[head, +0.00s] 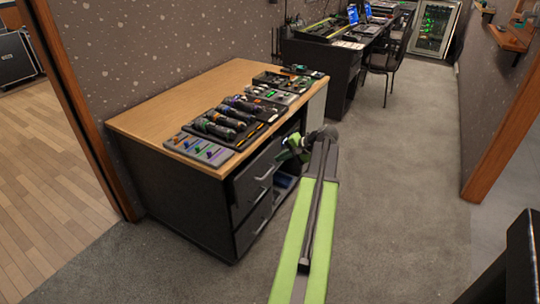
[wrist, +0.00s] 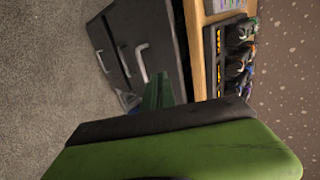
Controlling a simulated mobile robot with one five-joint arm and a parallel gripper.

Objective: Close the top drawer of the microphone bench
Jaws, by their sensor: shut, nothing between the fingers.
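The microphone bench (head: 140,118) has a wooden top and a dark body, with drawers on its right-hand front. Its top drawer (head: 246,181) has a pale bar handle (head: 265,173) and appears to stand out a little from the front. In the wrist view the bench is turned sideways, and the top drawer front (wrist: 157,42) with its handle (wrist: 142,62) shows beside the wooden edge. My gripper (head: 293,148) is shut and empty, near the right end of the top drawer. In the wrist view its green fingers (wrist: 158,92) overlap that end; contact cannot be told.
Microphones in a black tray (head: 232,122) and a grey fader panel (head: 200,150) lie along the bench top's front edge. An open compartment (head: 284,183) is right of the drawers. A dark desk (head: 322,62) and chair (head: 388,58) stand behind. The carpet (head: 410,180) to the right is clear.

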